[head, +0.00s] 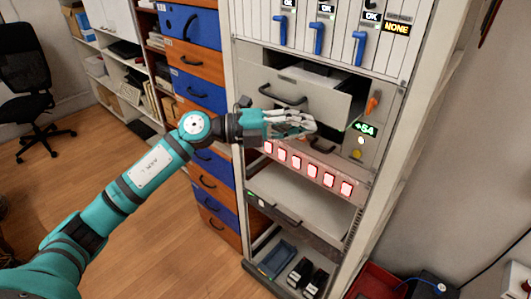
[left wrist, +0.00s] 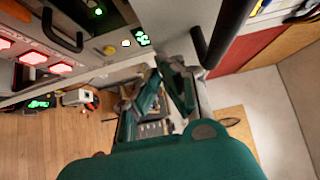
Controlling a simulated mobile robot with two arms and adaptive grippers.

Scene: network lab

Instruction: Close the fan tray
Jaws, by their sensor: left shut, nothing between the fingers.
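A grey drawer (head: 325,106), which looks like the fan tray, sticks out of the rack in the head view, its top open. Its front carries a black bar handle (head: 282,95), and a dark bar handle beside my fingers in the left wrist view (left wrist: 212,42) may be the same one. My left gripper (head: 308,123) is shut and empty, just below and in front of the drawer's front. In the left wrist view its fingers (left wrist: 165,85) show close to that handle; I cannot tell whether they touch it. My right gripper is out of view.
Below is a panel of red lit buttons (head: 314,173), then another grey tray (head: 310,205) with a handle. An orange lever (head: 372,104) and a green display (head: 364,128) sit right of the drawer.

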